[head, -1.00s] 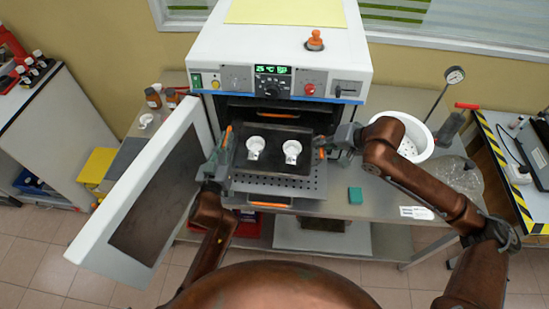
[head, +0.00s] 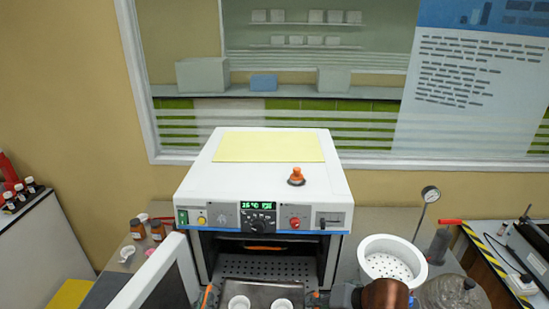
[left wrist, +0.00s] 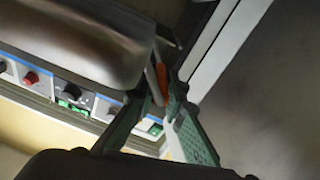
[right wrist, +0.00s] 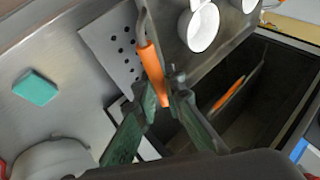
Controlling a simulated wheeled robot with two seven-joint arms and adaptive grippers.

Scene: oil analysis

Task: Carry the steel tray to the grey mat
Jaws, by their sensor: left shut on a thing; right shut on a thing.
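The steel tray (head: 262,289) shows at the bottom edge of the head view, in front of the open oven, with two white cups (head: 240,302) on it. My left gripper (head: 206,298) is shut on the tray's left orange handle; the left wrist view also shows this grip (left wrist: 163,98) and the tray's underside (left wrist: 80,45). My right gripper (head: 318,299) is shut on the right orange handle, clearer in the right wrist view (right wrist: 163,98). A dark grey flat patch (head: 103,290), possibly the grey mat, lies left of the oven door, partly cut off.
The white oven (head: 262,185) stands behind the tray, with a perforated shelf (head: 265,266) inside. Its open door (head: 155,285) stands left of the tray. Brown bottles (head: 137,229) are beyond the door. A white perforated bowl (head: 390,262) is at the right. A green block (right wrist: 36,88) lies on the bench.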

